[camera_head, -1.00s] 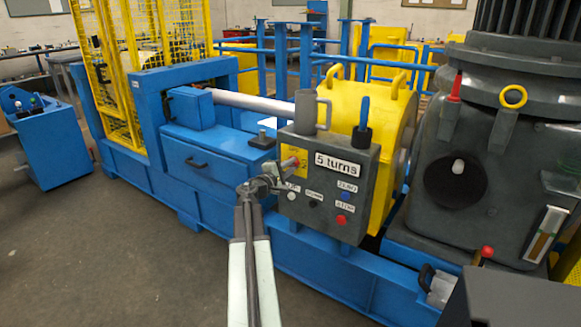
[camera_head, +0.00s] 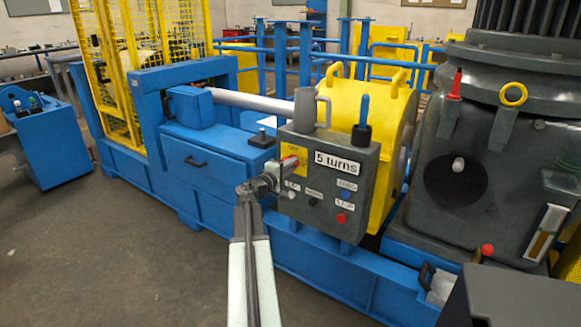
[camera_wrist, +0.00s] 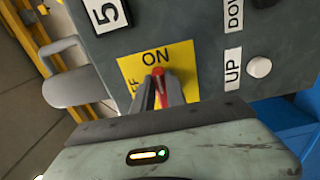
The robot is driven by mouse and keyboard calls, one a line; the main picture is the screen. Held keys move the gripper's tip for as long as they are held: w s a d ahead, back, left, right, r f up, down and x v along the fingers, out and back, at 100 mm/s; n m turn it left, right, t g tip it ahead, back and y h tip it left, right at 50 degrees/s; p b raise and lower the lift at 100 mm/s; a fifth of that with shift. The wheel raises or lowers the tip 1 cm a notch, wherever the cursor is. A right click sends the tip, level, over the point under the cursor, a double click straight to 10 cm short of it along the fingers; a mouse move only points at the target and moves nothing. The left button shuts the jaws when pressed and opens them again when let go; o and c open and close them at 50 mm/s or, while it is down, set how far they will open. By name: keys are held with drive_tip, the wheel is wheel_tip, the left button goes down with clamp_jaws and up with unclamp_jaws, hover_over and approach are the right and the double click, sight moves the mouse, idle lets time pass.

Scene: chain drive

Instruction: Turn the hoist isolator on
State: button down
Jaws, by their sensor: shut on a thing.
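The hoist isolator is a red handle (camera_wrist: 159,78) on a yellow plate (camera_wrist: 185,68) on the grey control box. In the wrist view its red tip points up at the word ON, and the partly hidden OFF label is at the plate's left. In the head view the yellow plate (camera_head: 286,151) is at the box's upper left, with OFF at its top. My gripper (camera_head: 285,165) is at the plate and shut on the red handle. Its jaws hide most of the handle; it also shows at the bottom of the wrist view (camera_wrist: 158,92).
A grey mug-shaped part (camera_head: 312,110) and a blue lever (camera_head: 363,112) stand on top. Open floor lies at left.

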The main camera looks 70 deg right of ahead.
drive_tip(key=shift+w, duration=0.15)
drive_tip(key=c, duration=1.4)
unclamp_jaws()
drive_tip(key=shift+o, duration=0.2)
drive_tip(key=v, duration=0.7)
drive_tip(key=shift+a, duration=0.35)
